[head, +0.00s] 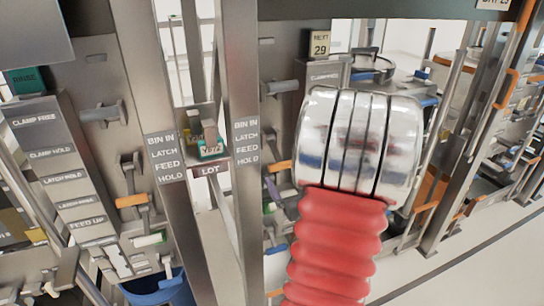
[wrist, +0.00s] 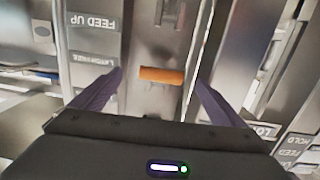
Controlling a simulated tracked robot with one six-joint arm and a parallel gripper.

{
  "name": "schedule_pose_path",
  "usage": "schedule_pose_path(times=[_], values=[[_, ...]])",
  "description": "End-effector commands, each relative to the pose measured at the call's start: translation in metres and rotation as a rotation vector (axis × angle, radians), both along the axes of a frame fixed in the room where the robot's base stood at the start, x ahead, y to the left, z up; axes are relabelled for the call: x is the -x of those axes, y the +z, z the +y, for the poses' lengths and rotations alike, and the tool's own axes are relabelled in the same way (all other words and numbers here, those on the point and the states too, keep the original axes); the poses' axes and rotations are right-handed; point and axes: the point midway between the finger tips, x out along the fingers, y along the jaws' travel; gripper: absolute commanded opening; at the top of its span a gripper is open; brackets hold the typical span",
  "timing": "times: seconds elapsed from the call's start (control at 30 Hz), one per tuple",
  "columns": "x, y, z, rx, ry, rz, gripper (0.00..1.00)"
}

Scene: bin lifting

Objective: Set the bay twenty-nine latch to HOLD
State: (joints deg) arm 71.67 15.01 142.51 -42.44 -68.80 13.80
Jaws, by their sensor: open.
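A small "29" sign (head: 320,43) marks the bay in the middle of the head view. In the wrist view an orange lever handle (wrist: 161,75) lies crosswise on a grey panel. My gripper (wrist: 159,84) is open, with its two purple fingers apart on either side of that handle, not touching it. I cannot tell how deep the fingers reach. A purple fingertip shows beside an orange handle (head: 280,167) in the head view. My arm hides much of the bay. The wrist view is upside down, with a "FEED UP" label (wrist: 92,21) beside the lever.
Posts carry "BIN IN, LATCH, FEED, HOLD" label plates (head: 165,157) around a "LOT" box (head: 208,170). The neighbouring bay at left has its own orange handle (head: 131,200) and a blue bin (head: 155,288). Clear floor (head: 480,250) lies at right.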

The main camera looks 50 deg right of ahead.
Motion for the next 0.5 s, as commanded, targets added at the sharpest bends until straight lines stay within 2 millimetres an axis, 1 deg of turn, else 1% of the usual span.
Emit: schedule_pose_path(times=[0.2,0.5], values=[[0.0026,0.0096,0.0033,0.018,0.028,-0.070,0.94],[0.0025,0.0104,0.0036,0.020,0.031,-0.073,0.94]])
